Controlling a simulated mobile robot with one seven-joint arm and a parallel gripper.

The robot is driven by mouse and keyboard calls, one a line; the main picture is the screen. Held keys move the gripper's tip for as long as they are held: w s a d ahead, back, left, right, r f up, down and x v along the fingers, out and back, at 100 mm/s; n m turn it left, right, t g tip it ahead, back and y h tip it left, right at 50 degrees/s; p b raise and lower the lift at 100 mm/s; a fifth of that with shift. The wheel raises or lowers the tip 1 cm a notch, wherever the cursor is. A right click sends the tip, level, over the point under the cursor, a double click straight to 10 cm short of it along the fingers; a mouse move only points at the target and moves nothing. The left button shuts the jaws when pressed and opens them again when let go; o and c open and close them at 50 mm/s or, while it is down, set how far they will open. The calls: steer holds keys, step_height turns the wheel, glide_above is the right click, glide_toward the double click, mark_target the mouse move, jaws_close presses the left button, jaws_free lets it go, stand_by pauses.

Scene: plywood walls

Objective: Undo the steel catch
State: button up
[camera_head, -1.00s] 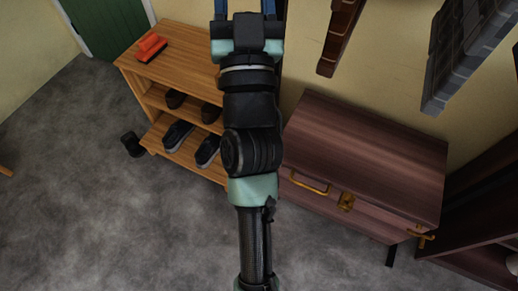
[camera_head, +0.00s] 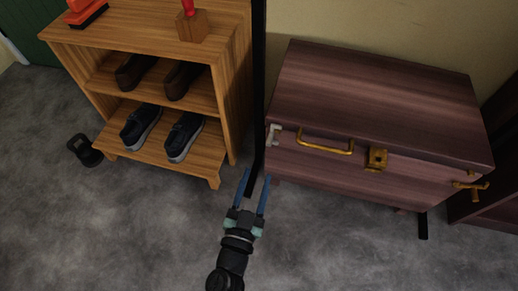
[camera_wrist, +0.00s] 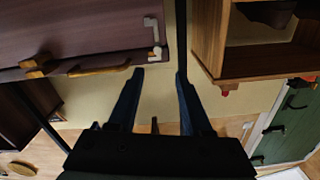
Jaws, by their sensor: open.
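The steel catch (camera_head: 274,134) is a pale grey fitting at the left end of the front of the dark reddish-brown chest (camera_head: 385,95). It also shows in the wrist view (camera_wrist: 153,36), close beyond the fingertips and a little to their left. My gripper (camera_head: 256,178) is open and empty, with its two blue fingers apart. In the head view it is below and slightly left of the catch, not touching it. The chest lid is down.
The chest front also carries a brass handle (camera_head: 327,147), a brass hasp (camera_head: 377,158) and a brass catch (camera_head: 470,187) at the right. A wooden shoe rack (camera_head: 232,110) stands left of the chest, with a dark upright post (camera_head: 258,75) between them. Grey floor in front is clear.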

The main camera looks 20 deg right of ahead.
mark_target(270, 139)
steer(key=b+x, duration=0.2)
steer(key=x, duration=0.1)
steer(key=b+x, duration=0.2)
steer(key=x, duration=0.2)
steer(key=f+b+x, duration=0.1)
steer(key=x, duration=0.3)
steer(key=shift+d+f+b, duration=0.1)
steer(key=shift+d+b, duration=0.15)
steer(key=shift+b, duration=0.15)
steer(key=shift+w+d, duration=0.4)
steer(key=shift+w, duration=0.2)
steer(key=shift+c, duration=0.3)
jaws_close()
